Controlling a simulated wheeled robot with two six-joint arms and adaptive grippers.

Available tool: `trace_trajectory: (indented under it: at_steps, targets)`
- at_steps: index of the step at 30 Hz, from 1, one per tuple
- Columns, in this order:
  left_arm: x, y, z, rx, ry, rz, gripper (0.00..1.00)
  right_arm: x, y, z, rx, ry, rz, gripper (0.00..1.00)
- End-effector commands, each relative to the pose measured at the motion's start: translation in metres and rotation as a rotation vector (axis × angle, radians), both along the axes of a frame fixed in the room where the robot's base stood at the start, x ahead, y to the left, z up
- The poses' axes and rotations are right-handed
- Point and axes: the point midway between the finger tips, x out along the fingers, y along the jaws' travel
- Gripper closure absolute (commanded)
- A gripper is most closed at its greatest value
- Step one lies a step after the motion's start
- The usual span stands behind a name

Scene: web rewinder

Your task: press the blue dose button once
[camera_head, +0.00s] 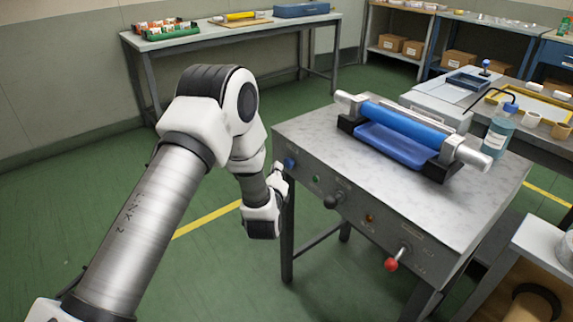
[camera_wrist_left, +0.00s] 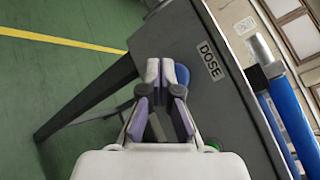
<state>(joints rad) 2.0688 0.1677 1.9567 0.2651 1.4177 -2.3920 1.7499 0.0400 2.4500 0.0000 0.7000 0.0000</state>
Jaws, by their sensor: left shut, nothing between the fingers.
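The blue dose button (camera_head: 290,163) is on the upper left of the grey machine's front panel. In the left wrist view the blue button (camera_wrist_left: 182,74) shows beside my fingertips, partly hidden by them, near the DOSE label (camera_wrist_left: 211,61). My left gripper (camera_head: 279,171) is shut and empty, with its tips very close to the button. It also shows in the left wrist view (camera_wrist_left: 160,68). I cannot tell whether the tips touch the button. My right gripper is in neither view.
The panel also holds a green button (camera_head: 316,179), a black knob (camera_head: 331,201), an amber light (camera_head: 369,218) and a red-tipped lever (camera_head: 391,264). A blue roller (camera_head: 405,126) sits on the machine top. Open green floor lies left of the machine.

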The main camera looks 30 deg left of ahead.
Motion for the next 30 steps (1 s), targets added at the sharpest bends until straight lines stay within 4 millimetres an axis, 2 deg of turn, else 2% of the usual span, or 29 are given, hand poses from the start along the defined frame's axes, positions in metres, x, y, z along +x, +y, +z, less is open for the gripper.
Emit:
trace_trajectory:
  at_steps: [9, 30]
  targets:
    - [0.008, -0.004, 0.001, 0.000, -0.001, -0.001, 1.00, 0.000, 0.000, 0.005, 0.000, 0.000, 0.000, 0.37]
    - [0.012, -0.005, 0.000, 0.001, 0.001, -0.001, 1.00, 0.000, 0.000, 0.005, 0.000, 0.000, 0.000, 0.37]
